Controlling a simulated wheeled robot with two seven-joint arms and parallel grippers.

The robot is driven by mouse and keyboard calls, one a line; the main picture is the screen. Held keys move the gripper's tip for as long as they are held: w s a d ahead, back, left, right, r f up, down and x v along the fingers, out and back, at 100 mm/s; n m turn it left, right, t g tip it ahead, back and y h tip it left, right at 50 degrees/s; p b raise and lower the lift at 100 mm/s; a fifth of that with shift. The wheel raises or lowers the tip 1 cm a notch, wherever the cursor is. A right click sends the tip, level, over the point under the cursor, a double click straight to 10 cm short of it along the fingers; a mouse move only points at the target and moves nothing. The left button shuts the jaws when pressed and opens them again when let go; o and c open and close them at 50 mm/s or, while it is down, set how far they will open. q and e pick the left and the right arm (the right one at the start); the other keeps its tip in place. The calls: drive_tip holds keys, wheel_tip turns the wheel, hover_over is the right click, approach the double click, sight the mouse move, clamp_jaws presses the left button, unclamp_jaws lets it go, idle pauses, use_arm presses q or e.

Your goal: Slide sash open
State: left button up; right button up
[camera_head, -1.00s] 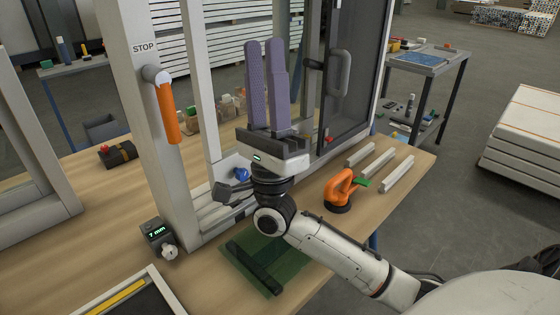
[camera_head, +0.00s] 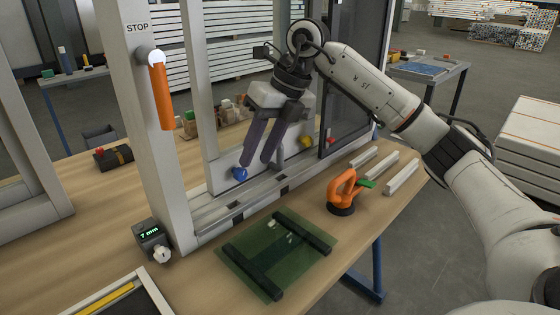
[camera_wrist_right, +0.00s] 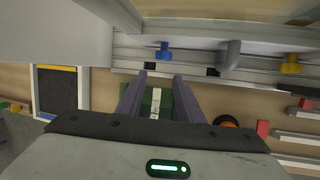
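The sash is a dark glass panel (camera_head: 350,75) standing in the right part of a white frame (camera_head: 165,195); the frame's left part is open. My arm covers the sash's handle area in the head view. My right gripper (camera_head: 255,166) points down by the lower rail, left of the sash. Its two purple fingers are apart with nothing between them; they also show in the right wrist view (camera_wrist_right: 160,76). A blue knob (camera_head: 240,174) appears beside one fingertip; contact cannot be told. A yellow knob (camera_head: 306,141) sits further right. My left gripper is not in view.
An orange lever (camera_head: 161,95) hangs on the left post under a STOP label. A small display box (camera_head: 152,236) reads 7 mm. A green sheet with black bars (camera_head: 265,262), an orange suction lifter (camera_head: 346,190) and pale bars (camera_head: 402,177) lie on the bench in front.

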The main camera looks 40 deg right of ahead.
sight(282, 150)
drive_tip(key=w+d+r+m+t+h, duration=0.1)
drive_tip(key=d+r+h, duration=0.15)
drive_tip(key=d, duration=0.65)
drive_tip(key=shift+h, duration=0.45)
drive_tip(key=b+x, duration=0.1)
drive_tip(key=x, duration=0.9)
drive_tip(key=shift+w+d+f, duration=0.1)
drive_tip(key=shift+w, duration=0.05)
clamp_jaws()
